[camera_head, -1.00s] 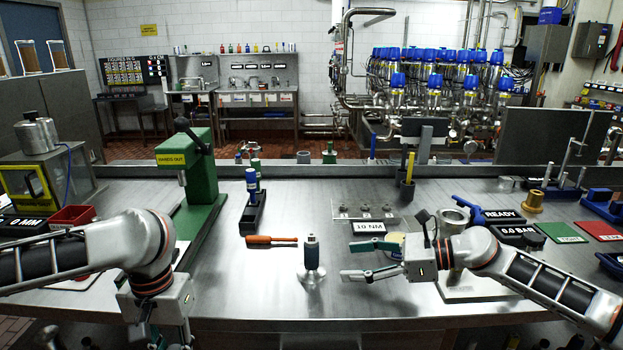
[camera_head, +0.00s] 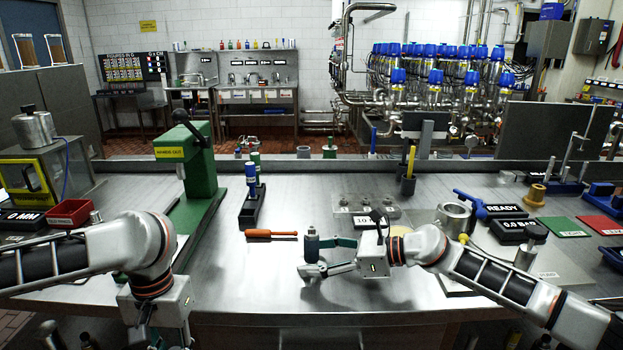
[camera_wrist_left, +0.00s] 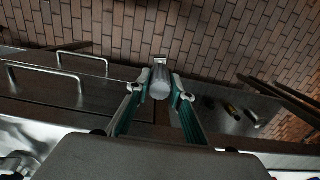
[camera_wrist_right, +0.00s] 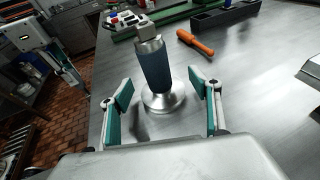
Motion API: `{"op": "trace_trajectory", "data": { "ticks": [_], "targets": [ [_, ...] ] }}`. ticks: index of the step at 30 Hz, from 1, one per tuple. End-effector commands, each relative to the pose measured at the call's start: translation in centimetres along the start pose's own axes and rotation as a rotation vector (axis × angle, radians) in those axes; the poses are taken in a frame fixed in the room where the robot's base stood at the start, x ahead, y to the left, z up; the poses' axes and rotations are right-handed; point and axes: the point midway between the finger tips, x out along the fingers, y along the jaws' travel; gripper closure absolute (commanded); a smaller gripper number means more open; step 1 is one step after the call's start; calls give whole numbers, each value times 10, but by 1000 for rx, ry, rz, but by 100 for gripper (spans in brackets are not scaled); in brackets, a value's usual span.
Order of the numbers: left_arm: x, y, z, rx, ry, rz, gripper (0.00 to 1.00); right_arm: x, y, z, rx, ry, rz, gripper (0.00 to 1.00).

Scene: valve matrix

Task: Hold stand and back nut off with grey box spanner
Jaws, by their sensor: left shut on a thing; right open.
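The stand (camera_head: 312,247) is a dark blue-grey cylinder on a round metal foot, upright on the bench. A small metal piece (camera_wrist_right: 146,32) sits at its top; I cannot tell whether it is the nut. My right gripper (camera_head: 308,259) is open, reaching from the right with its fingertips at the stand. In the right wrist view the stand rises between the fingers, with a gap on both sides. My left gripper (camera_wrist_left: 160,95) is shut on a grey cylinder, apparently the grey box spanner (camera_wrist_left: 160,83). In the head view its fingers are cut off at the bottom edge.
An orange-handled tool (camera_head: 271,234) lies behind the stand. A green press (camera_head: 200,160) stands to the left, and a blue tool in a black holder (camera_head: 252,205) behind. A clear plate (camera_head: 352,205) lies behind my right gripper.

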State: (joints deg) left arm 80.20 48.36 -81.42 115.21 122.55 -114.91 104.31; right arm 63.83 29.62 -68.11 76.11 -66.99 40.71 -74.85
Motion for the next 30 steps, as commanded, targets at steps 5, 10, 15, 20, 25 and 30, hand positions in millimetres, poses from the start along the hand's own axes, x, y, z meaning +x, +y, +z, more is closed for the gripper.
{"op": "trace_trajectory", "data": {
  "ticks": [5,10,15,20,25,30],
  "targets": [
    [0,0,0,0,1,0,100,1,0,1,-1,0,-1,37],
    [0,0,0,0,1,0,100,1,0,1,-1,0,-1,48],
    [0,0,0,0,1,0,100,1,0,1,-1,0,-1,88],
    [0,0,0,0,1,0,100,1,0,1,-1,0,-1,88],
    [0,0,0,0,1,0,100,1,0,0,0,0,-1,88],
    [0,0,0,0,1,0,100,1,0,0,0,0,-1,88]
  ]
}}
